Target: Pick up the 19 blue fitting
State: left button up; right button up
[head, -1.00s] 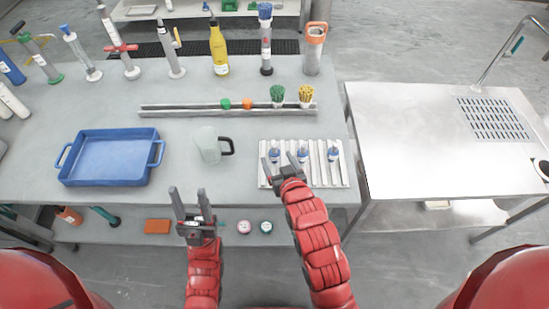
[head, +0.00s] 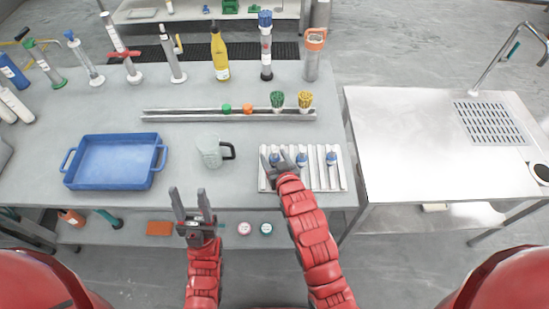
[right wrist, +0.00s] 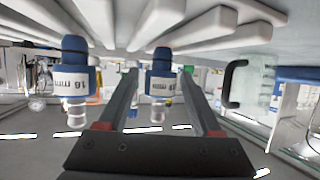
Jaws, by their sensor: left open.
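My right gripper (head: 274,150) is open at the left fitting. In the right wrist view, which is upside down, that fitting (right wrist: 160,83) is between the open fingers, with gaps on both sides. The middle fitting (right wrist: 75,82) hangs outside them. Their white labels are inverted and too small for me to read surely. My left gripper (head: 191,203) is open and empty at the table's front edge.
A clear mug (head: 208,150) with a dark handle stands left of the rack, near my right gripper. A blue tray (head: 114,160) lies further left. A metal rail (head: 180,115) crosses behind the rack. The steel table (head: 430,150) at the right is mostly clear.

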grip_shut()
jog(key=shift+r, duration=0.1)
